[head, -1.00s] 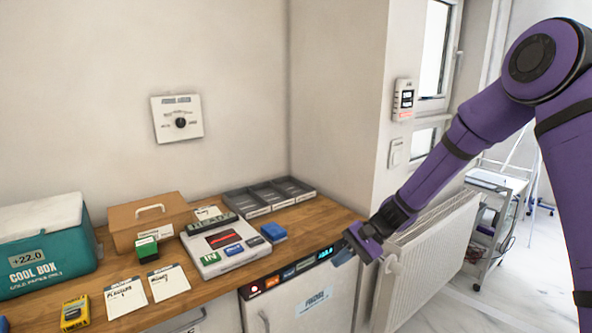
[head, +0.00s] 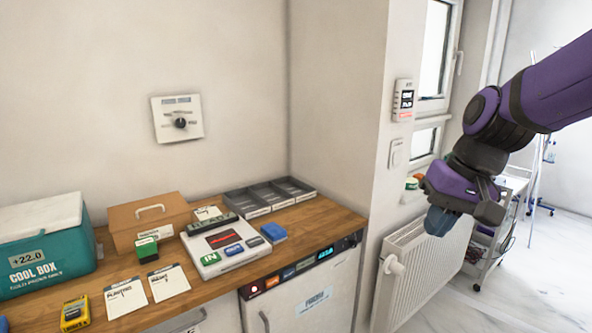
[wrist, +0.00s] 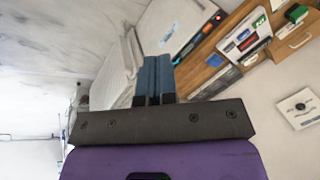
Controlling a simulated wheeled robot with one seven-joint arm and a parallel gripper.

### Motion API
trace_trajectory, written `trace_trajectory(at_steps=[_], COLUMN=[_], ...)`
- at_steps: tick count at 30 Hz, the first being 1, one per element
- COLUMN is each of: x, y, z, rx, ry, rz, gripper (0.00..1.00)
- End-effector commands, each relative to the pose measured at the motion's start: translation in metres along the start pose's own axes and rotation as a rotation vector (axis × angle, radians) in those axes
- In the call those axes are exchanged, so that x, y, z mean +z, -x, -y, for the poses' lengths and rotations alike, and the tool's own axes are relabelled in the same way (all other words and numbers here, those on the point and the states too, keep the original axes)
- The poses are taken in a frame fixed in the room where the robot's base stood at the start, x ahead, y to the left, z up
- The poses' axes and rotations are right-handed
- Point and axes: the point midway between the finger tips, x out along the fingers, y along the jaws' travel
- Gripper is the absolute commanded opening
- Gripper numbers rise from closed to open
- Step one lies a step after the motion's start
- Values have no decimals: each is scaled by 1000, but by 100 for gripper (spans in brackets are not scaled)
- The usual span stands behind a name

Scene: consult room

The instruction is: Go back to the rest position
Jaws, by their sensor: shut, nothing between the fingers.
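My gripper (head: 440,221) is at the right in the head view, in front of the radiator and right of the wooden counter. It points downward, clear of the counter. In the wrist view its two blue fingers (wrist: 153,78) are together with nothing between them. My purple arm comes in from the upper right edge of the head view.
The wooden counter (head: 203,282) carries a teal cool box (head: 45,255), a brown case, a grey divided tray, a white device and cards. A white radiator (head: 415,275) stands beside the counter. A trolley (head: 490,255) stands behind my gripper. Open floor lies at the lower right.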

Motion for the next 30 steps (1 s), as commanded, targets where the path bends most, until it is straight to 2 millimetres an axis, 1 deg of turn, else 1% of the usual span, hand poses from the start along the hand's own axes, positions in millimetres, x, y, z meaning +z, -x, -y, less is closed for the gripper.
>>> trace_trajectory(at_steps=[1, 3, 9, 12, 16, 21, 30], x=[10, 23, 61, 80, 99, 113, 116], y=[11, 23, 54, 66, 76, 83, 84], z=[-4, -11, -32, -42, -54, -64, -66], rx=[21, 54, 140, 178, 218, 246, 254], ry=[15, 34, 78, 97, 115, 125, 128], rz=[-33, -72, -187, -242, -301, -345, -353], gripper=[0, 0, 0, 0, 0, 0, 0])
